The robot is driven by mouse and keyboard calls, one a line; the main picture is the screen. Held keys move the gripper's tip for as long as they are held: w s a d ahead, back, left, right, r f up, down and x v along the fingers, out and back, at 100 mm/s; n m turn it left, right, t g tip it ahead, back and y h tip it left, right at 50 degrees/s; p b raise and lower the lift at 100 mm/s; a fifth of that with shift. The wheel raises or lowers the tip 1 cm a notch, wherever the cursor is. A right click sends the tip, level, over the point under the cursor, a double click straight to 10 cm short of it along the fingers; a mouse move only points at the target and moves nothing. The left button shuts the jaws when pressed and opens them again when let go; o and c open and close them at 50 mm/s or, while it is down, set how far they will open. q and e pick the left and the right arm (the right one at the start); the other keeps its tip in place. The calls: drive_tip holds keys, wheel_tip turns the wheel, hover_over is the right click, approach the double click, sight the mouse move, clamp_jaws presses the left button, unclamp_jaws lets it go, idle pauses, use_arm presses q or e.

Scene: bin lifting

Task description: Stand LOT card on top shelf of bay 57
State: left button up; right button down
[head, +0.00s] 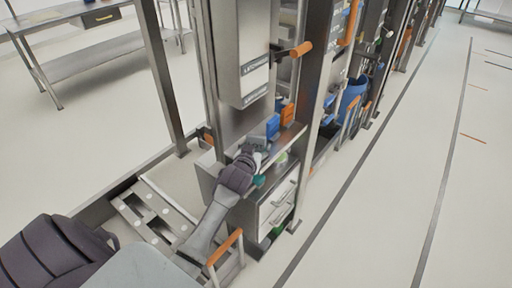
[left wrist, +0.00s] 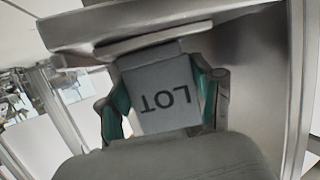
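The LOT card (left wrist: 160,92) is a grey block-like card with dark letters, upside down in the left wrist view. It sits between the green-padded fingers of my left gripper (left wrist: 160,100), with a pad against each side. In the head view my left gripper (head: 256,158) is at the front of a shelf (head: 284,143) in the metal rack. No bay number is readable. My right gripper is not in view.
A blue bin (head: 272,126) and an orange bin (head: 288,112) stand on the shelf beyond the gripper. A white drawer unit (head: 277,207) is below. A grey cabinet (head: 240,50) and a rack post (head: 316,70) stand close by. The floor aisle (head: 400,180) at right is clear.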

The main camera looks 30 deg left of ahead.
use_arm(q)
drive_tip(key=o, duration=0.4)
drive_tip(key=shift+c, duration=0.2)
